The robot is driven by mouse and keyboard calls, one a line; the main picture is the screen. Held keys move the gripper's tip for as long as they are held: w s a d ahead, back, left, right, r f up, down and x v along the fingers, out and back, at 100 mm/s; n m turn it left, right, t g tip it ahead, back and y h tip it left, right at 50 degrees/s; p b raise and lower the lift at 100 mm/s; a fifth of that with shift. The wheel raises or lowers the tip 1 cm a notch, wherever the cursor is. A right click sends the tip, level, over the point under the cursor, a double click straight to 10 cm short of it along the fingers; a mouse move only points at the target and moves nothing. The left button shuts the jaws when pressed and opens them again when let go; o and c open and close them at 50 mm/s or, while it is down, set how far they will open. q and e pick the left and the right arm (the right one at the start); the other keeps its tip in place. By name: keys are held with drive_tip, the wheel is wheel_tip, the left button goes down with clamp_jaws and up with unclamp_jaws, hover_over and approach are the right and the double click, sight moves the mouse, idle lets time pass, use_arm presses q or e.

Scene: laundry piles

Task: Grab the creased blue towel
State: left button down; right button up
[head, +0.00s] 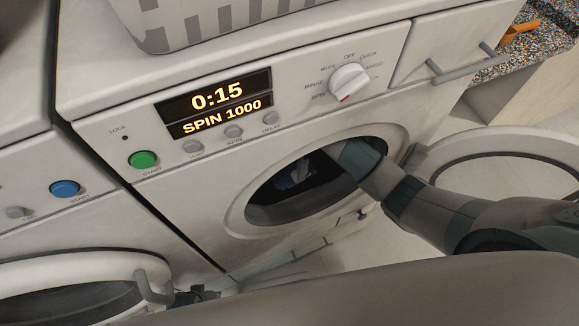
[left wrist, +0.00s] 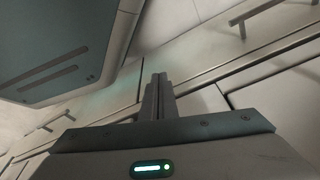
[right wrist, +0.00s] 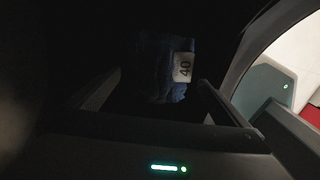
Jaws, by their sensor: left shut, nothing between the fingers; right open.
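A dark blue crumpled cloth, which looks like the towel (right wrist: 158,72), lies in the dark drum in the right wrist view. A pale tag marked 40 is on it. A bluish bit of cloth (head: 293,178) also shows through the washer opening in the head view. My right gripper (right wrist: 160,98) is inside the drum, open, with the towel ahead between its fingers; I cannot tell whether they touch. My left gripper (left wrist: 158,88) is shut and empty, low in front of the machines; part of it shows in the head view (head: 198,294).
A second machine's door (head: 80,275) is at lower left. A grey-striped basket (head: 205,22) sits on top.

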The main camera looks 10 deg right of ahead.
drive_tip(key=shift+f, duration=2.5)
drive_tip(key=c, duration=1)
drive_tip(key=shift+c, duration=0.2)
